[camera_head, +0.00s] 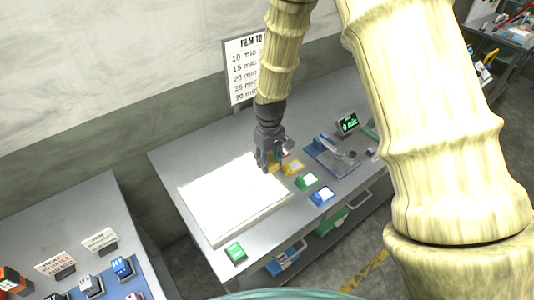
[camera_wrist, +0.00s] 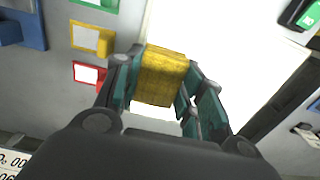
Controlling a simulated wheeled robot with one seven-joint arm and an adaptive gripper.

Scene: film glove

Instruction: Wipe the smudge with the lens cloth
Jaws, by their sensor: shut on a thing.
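My gripper (camera_head: 268,158) is above the right edge of a bright white panel (camera_head: 225,200) on the grey table. In the wrist view my gripper (camera_wrist: 162,84) is shut on a yellow block-like thing (camera_wrist: 163,76), which may be the lens cloth. The white panel (camera_wrist: 200,30) fills much of the wrist view behind it. Whether the yellow thing touches the panel, I cannot tell. I see no smudge on the panel; glare and my gripper may hide it.
Small coloured stands, yellow (camera_head: 292,167), green (camera_head: 307,181) and blue (camera_head: 322,196), line the panel's right side. A blue-based device (camera_head: 330,157) and a green display (camera_head: 348,122) stand farther right. A green-screened box (camera_head: 235,253) sits near the front edge. A sign (camera_head: 244,70) stands behind.

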